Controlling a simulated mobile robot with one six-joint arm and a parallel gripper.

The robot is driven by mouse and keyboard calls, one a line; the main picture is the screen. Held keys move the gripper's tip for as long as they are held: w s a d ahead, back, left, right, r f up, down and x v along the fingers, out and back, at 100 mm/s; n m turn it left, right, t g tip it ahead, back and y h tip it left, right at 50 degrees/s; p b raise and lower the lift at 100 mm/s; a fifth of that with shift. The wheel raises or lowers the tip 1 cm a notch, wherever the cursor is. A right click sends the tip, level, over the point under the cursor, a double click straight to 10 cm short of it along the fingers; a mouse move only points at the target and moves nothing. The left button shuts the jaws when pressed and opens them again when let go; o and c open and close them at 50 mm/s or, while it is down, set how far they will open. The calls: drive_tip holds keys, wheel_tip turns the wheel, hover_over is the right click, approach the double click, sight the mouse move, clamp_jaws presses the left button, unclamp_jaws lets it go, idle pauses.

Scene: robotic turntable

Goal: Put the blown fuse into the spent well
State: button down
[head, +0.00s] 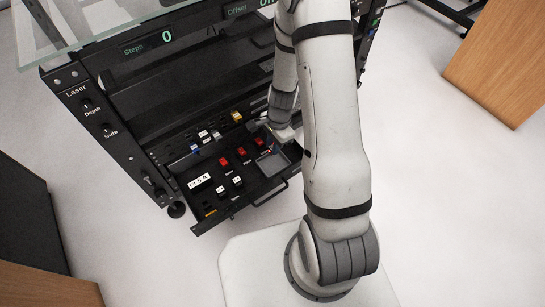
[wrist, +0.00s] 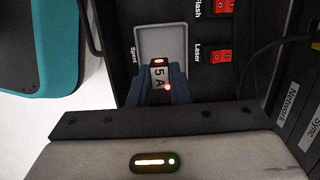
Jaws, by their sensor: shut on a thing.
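My gripper (wrist: 158,86) is shut on a small fuse (wrist: 159,76) marked "5 A", with a red-lit spot at its top. The fuse is between the two dark fingers. The spent well (wrist: 174,42) is a grey, shallow square recess labelled "Spent". In the wrist view the fuse overlaps the well's near edge; I cannot tell its height above it. In the head view the well (head: 272,164) is at the right of the pulled-out panel, and my gripper (head: 270,145) is just behind it, partly hidden by my arm.
Red switches (head: 241,152) labelled Laser and Flash sit beside the well. A card reading "Fx 5 A" (head: 199,181) lies on the panel's left. The drawer's front handle (head: 270,194) sticks out. A dark and teal object (wrist: 40,45) shows at the wrist view's left.

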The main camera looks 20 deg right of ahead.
drive_tip(key=f+b, duration=0.1)
drive_tip(key=f, duration=0.2)
drive_tip(key=f+b, duration=0.2)
drive_tip(key=f, duration=0.1)
drive_tip(key=shift+w+d+f, duration=0.1)
drive_tip(key=shift+d+f, duration=0.1)
drive_tip(key=shift+f, duration=0.1)
drive_tip(key=shift+f, duration=0.2)
drive_tip(key=c, duration=1.3)
unclamp_jaws()
drive_tip(key=shift+r, duration=0.1)
drive_tip(key=shift+c, duration=0.2)
